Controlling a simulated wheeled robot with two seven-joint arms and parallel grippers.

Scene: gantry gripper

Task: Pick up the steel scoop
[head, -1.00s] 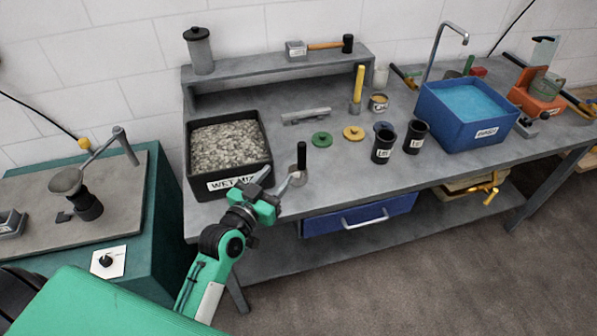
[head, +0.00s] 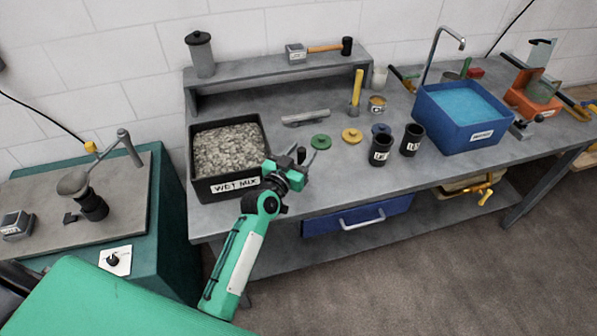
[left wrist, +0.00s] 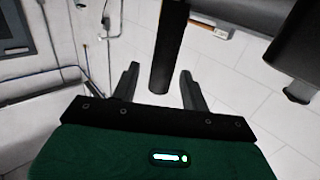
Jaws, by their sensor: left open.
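The steel scoop's black handle (head: 301,155) stands upright on the bench, right of the wet mix tub. Its steel bowl is hidden behind my left gripper in the head view. My left gripper (head: 302,160) is open at the handle, with a finger on either side. In the left wrist view the dark handle (left wrist: 169,45) rises between the two open fingers (left wrist: 159,72). I cannot tell whether either finger touches it. My right gripper is not in view.
The black tub (head: 205,189) of wet mix is close on the left. Green (head: 320,141) and yellow (head: 352,135) discs lie behind the handle. Two black cups (head: 380,150) stand to the right. A blue water basin (head: 455,133) is further right. A blue drawer (head: 335,222) is below.

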